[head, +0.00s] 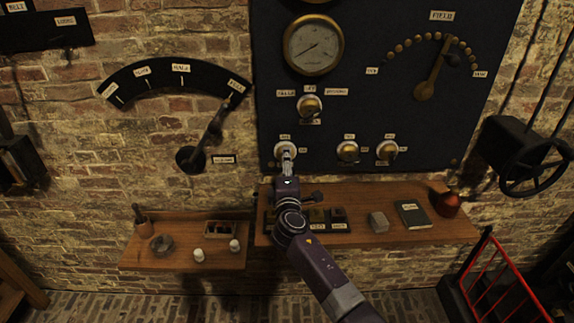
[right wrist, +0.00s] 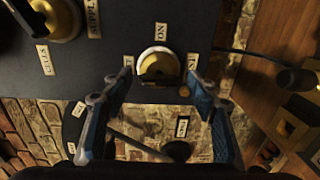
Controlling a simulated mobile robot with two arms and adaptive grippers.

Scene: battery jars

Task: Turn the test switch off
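The test switch is a round brass knob on a pale base, low on the dark panel. In the head view the switch (head: 286,148) is partly hidden by my right gripper (head: 287,160). In the right wrist view the switch (right wrist: 158,66) lies just beyond and between the two blue fingertips of my right gripper (right wrist: 158,85). The fingers are spread wide with nothing between them. I cannot tell whether they touch the knob. An ON label (right wrist: 161,29) and a partly hidden label ending in "ST" (right wrist: 192,62) sit beside it. The knob's setting is unclear. My left gripper is not in view.
Two similar knobs (head: 347,151) (head: 387,151) sit to the right, and a supply knob (head: 310,106) above. A wooden shelf (head: 440,232) with small items runs below the panel. A large lever (head: 212,132) is at left, a handwheel (head: 535,168) at right.

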